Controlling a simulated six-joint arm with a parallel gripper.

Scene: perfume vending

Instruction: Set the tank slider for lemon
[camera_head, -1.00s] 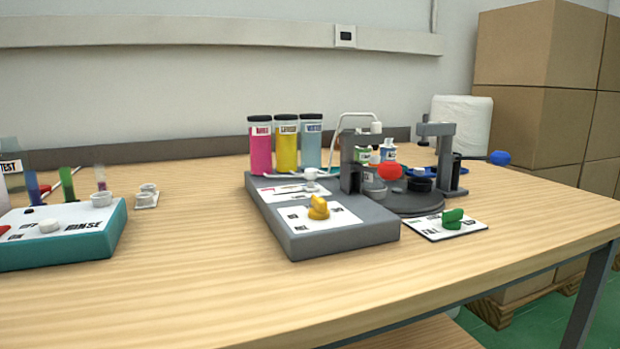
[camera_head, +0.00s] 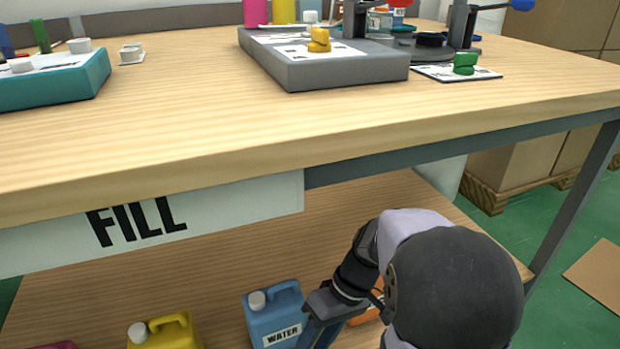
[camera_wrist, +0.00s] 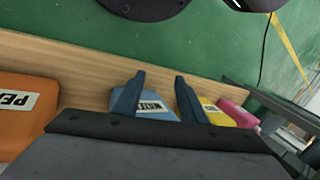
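The grey console (camera_head: 345,72) stands on the tabletop with a yellow knob (camera_head: 319,40) on its front panel. Behind that knob, a small white knob (camera_head: 310,17) sits on the panel (camera_head: 285,37) near the tanks; its exact setting is too small to read. The yellow tank (camera_head: 284,10) and the pink tank (camera_head: 256,12) are cut off at the top of the head view. My gripper is low by the under-shelf, far below the console, partly hidden by my arm in the head view. In the wrist view my gripper (camera_wrist: 159,76) has its fingers apart with nothing clearly held.
On the lower shelf stand a blue WATER canister (camera_head: 275,315), a yellow canister (camera_head: 165,332) and an orange canister (camera_wrist: 22,112). The table's front edge with a FILL sign (camera_head: 140,222) lies above my gripper. A teal rinse unit (camera_head: 60,82) is at the left.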

